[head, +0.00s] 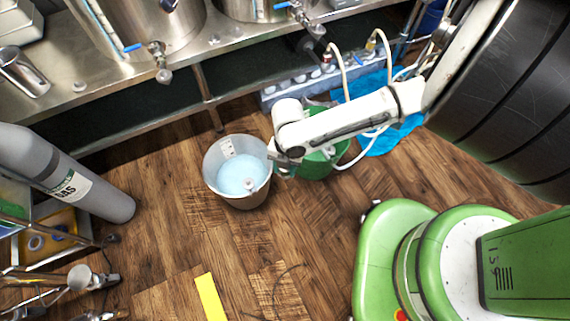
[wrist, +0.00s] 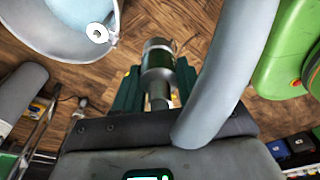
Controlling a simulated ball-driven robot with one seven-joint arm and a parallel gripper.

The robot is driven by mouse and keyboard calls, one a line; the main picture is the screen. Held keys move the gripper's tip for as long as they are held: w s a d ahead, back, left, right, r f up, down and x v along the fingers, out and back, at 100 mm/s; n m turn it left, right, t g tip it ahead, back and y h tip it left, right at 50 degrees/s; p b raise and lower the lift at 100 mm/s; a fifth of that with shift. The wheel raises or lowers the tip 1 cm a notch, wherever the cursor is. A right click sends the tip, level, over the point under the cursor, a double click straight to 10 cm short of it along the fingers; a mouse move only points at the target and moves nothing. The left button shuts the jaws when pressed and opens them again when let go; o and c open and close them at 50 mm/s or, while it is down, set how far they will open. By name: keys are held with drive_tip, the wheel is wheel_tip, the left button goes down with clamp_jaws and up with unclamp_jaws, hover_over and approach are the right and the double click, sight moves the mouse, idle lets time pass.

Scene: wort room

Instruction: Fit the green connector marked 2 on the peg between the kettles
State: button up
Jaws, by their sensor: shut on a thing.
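My gripper (head: 284,170) is low over the floor, just right of the bucket with pale blue liquid. In the wrist view my gripper (wrist: 157,90) has dark green fingers shut on a metal cylindrical fitting (wrist: 158,62). I see no number on it, and cannot tell whether it is the green connector marked 2. Two steel kettles (head: 150,25) (head: 245,8) stand on the bench at the top. A small pale stub (head: 214,39) sits on the bench between them, perhaps the peg.
The bucket (head: 210,170) holds a white ring-shaped part. A green bucket (head: 318,165) stands partly behind my arm, with white hoses (head: 340,70) and a blue cloth (head: 395,135). The floor in front is mostly clear.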

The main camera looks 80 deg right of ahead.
drive_tip(key=shift+r+p, duration=1.9)
drive_tip(key=shift+p, duration=0.1)
drive_tip(key=shift+f, duration=0.1)
